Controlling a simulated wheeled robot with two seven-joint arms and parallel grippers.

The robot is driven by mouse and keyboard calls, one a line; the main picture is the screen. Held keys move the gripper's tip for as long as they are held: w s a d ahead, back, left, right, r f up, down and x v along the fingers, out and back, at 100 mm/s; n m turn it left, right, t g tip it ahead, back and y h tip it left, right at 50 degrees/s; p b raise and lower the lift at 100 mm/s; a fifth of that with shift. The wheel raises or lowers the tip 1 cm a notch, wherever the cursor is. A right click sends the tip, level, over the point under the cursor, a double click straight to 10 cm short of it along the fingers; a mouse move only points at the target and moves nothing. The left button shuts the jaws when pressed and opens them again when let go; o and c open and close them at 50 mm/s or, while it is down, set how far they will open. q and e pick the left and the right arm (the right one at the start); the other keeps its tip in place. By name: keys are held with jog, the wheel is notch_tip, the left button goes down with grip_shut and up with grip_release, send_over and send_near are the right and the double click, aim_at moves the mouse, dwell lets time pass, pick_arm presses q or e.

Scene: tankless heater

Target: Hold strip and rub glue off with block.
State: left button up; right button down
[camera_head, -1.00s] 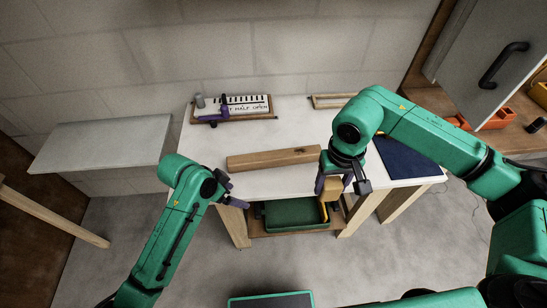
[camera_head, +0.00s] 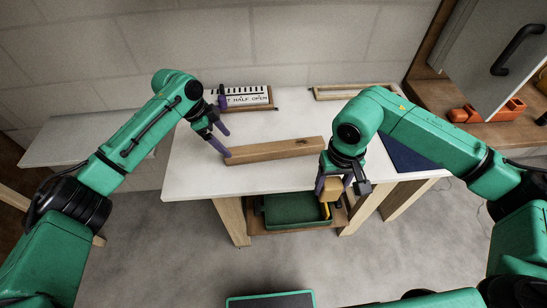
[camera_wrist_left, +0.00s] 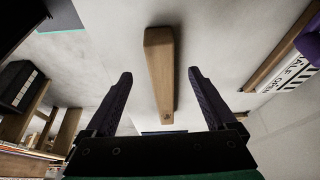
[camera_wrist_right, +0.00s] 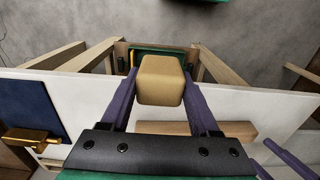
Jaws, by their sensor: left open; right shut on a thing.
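The wooden strip (camera_head: 275,150) lies on the white table, running left to right. It also shows in the left wrist view (camera_wrist_left: 159,70), end-on between the open fingers. My left gripper (camera_head: 223,142) is open and empty, with its fingers around or just above the strip's left end; contact cannot be told. My right gripper (camera_head: 333,185) is shut on the tan block (camera_head: 332,190), in front of the table's front edge near the strip's right end. The block shows clearly between the fingers in the right wrist view (camera_wrist_right: 160,80). No glue can be made out.
A sign board (camera_head: 245,97) lies at the back left of the table, and a wooden frame (camera_head: 352,91) at the back right. A dark blue mat (camera_head: 408,155) covers the right end. A green tray (camera_head: 292,208) sits on the lower shelf.

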aim_at(234, 151)
pick_arm(q)
jog(key=b+x, duration=0.5)
jog(key=x, duration=0.1)
jog(key=shift+f+b, duration=0.35)
jog(key=shift+w+d+f+b, duration=0.1)
jog(key=shift+d+f+b, duration=0.35)
jog(key=shift+b, duration=0.15)
jog(key=shift+a+r, duration=0.1)
jog(key=shift+c, duration=1.2)
grip_shut()
